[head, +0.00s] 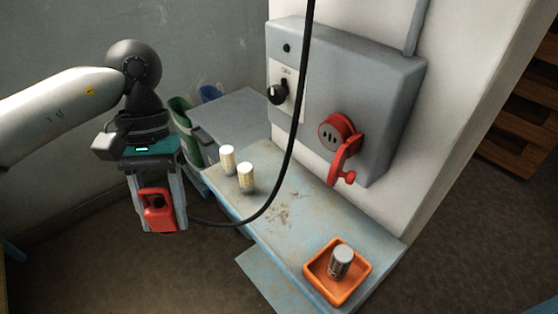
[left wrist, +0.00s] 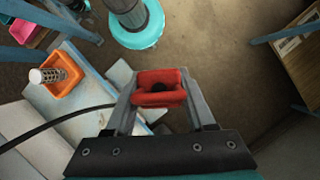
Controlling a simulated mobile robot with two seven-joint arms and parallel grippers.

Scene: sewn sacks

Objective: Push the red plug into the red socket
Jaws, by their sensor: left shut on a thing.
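The red plug (head: 160,212) is held between the fingers of my left gripper (head: 158,215), in the air left of the shelf. It also shows in the left wrist view (left wrist: 159,86), between the two fingertips. A black cable runs from the plug and curves up past the wall box. The red socket (head: 337,133) is on the front of the grey wall box, with dark slots in its face. A red flap or lever hangs open below it. The plug is well apart from the socket, to its lower left. My right gripper is not in view.
The grey box (head: 389,84) has a black rotary switch (head: 278,94). Below, a worn shelf (head: 290,238) carries two pale cylinders (head: 246,178) and an orange tray (head: 310,272) with a can (head: 341,261). Green and blue bins stand behind. The cable (head: 287,165) hangs before the box.

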